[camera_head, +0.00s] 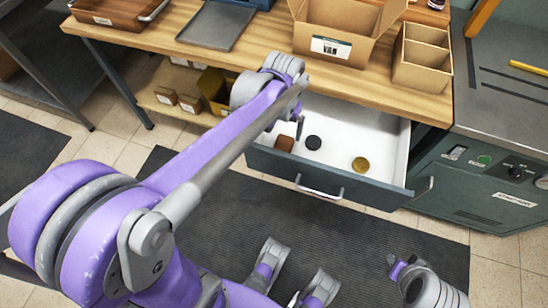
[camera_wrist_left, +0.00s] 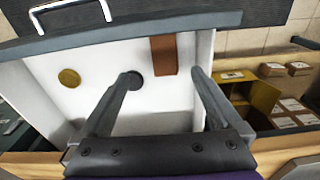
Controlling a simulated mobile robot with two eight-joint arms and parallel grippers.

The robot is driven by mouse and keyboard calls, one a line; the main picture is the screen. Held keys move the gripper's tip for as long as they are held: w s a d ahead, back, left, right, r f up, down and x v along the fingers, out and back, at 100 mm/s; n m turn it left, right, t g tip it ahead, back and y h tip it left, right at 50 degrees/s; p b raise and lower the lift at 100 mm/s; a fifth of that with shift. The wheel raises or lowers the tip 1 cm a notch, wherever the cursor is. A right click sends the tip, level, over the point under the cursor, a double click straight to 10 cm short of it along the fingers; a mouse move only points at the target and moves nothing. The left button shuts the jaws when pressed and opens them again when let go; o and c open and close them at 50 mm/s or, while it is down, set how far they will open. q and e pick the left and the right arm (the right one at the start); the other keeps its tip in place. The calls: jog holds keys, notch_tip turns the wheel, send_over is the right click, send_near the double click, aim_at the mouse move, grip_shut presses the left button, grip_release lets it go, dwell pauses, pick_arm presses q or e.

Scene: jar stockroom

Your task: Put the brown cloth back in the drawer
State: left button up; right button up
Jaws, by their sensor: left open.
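The brown cloth (camera_head: 285,143) lies inside the open drawer (camera_head: 398,160), against its left part in the head view. In the left wrist view the cloth (camera_wrist_left: 163,55) is a flat brown strip beside the drawer's right wall, its upper end at the drawer front. My left gripper (camera_head: 286,126) is over the drawer, open and empty. In the left wrist view its fingers (camera_wrist_left: 165,78) stand apart, with the cloth beyond and between them. The arm hides part of the drawer's left side in the head view.
A black disc (camera_head: 313,142) and a gold disc (camera_head: 360,164) lie on the drawer's white floor. Above is the wooden counter (camera_head: 270,47) with a cardboard box (camera_head: 340,47), a divided box (camera_head: 424,55) and a grey tray (camera_head: 216,25). Small boxes stand on a lower shelf.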

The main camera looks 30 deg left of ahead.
pick_arm(q)
jog(key=s+d, duration=0.1)
jog(key=s, duration=0.1)
jog(key=s+d+t, duration=0.1)
jog(key=s, duration=0.2)
jog(key=s+d+m+t, duration=0.1)
jog(key=s, duration=0.1)
jog(key=shift+s+d+r, duration=0.1)
jog(key=shift+s+r, duration=0.1)
jog(key=shift+s, duration=0.2)
jog(key=s+d+f+m+t, duration=0.1)
jog(key=s+d+f+t, duration=0.1)
jog(key=s, duration=0.5)
jog(key=shift+s+d+f, duration=0.15)
jog(key=shift+s+f, duration=0.05)
jog(key=shift+f, duration=0.25)
jog(key=shift+c, duration=0.3)
